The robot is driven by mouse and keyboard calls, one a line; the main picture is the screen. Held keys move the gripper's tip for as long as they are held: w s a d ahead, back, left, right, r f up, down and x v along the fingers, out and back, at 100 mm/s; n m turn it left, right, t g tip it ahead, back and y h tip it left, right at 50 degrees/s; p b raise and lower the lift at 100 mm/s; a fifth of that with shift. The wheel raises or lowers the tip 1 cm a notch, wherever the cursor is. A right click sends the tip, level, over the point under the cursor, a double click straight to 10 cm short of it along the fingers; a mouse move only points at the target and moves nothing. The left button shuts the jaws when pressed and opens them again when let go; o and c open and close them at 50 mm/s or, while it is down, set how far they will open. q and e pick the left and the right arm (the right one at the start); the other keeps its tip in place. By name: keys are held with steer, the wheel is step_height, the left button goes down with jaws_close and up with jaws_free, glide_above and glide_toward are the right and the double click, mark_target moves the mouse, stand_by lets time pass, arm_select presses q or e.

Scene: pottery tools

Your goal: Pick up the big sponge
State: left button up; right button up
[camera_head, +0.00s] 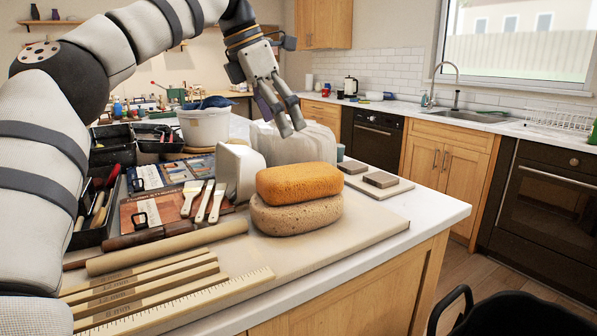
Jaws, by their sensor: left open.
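Two sponges lie stacked on the pale board on the near worktop. The orange sponge (299,181) is on top, and the beige sponge (297,216) under it looks a little bigger and is partly covered. My left gripper (292,130) hangs above and slightly behind the stack with its fingers pointing down. It is open and empty, apart from both sponges. My right gripper is not in view.
A white block (240,172) stands left of the sponges, and bagged clay (295,146) behind them. Brushes (203,200), a rolling pin (165,246) and wooden strips (150,290) lie to the left. Small dark blocks (380,180) lie on the right. The board is clear in front.

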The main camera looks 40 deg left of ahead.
mark_target(299, 171)
arm_select(q)
steer(key=x, duration=1.1)
steer(key=shift+d+f, duration=0.2)
steer(key=shift+f, duration=0.2)
steer(key=c, duration=1)
